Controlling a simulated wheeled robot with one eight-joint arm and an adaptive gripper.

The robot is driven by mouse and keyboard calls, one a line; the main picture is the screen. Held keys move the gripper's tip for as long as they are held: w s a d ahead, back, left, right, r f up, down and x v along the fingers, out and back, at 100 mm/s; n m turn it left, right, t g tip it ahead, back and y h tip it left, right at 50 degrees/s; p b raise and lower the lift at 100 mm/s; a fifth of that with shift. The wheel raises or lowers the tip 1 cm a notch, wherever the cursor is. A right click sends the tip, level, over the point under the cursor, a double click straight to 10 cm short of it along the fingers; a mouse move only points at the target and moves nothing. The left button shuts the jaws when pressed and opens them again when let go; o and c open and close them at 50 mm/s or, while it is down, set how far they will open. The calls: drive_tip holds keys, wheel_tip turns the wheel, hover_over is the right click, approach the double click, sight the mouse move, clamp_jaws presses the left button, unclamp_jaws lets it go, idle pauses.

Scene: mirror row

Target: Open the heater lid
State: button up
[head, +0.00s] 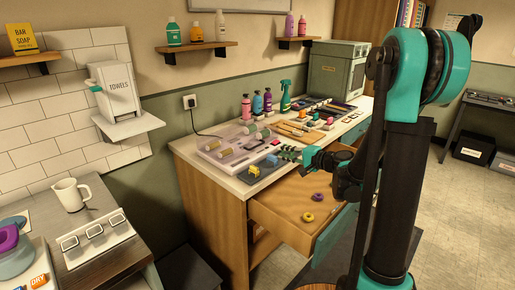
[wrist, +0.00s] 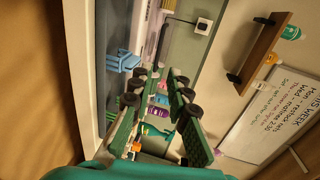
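A pale lilac case (head: 232,148) with several beige and green rollers lies on the wooden counter. It looks like the heater, with a see-through cover over the rollers, but I cannot clearly make out the lid's edges. Part of a pale case also shows at the top of the wrist view (wrist: 150,32). My gripper (head: 290,154) is above the counter's front edge, to the right of the case and apart from it. In the wrist view, its two green fingers (wrist: 158,105) are spread with nothing between them.
A dark mat (head: 268,177) with clips lies in front of the case. Below my gripper, an open drawer (head: 285,205) sticks out, with a yellow ring (head: 307,217) and a purple ring inside. Bottles (head: 257,103) and a green-grey cabinet (head: 336,72) stand farther back.

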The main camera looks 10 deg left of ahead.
drive_tip(key=x, duration=1.4)
clamp_jaws()
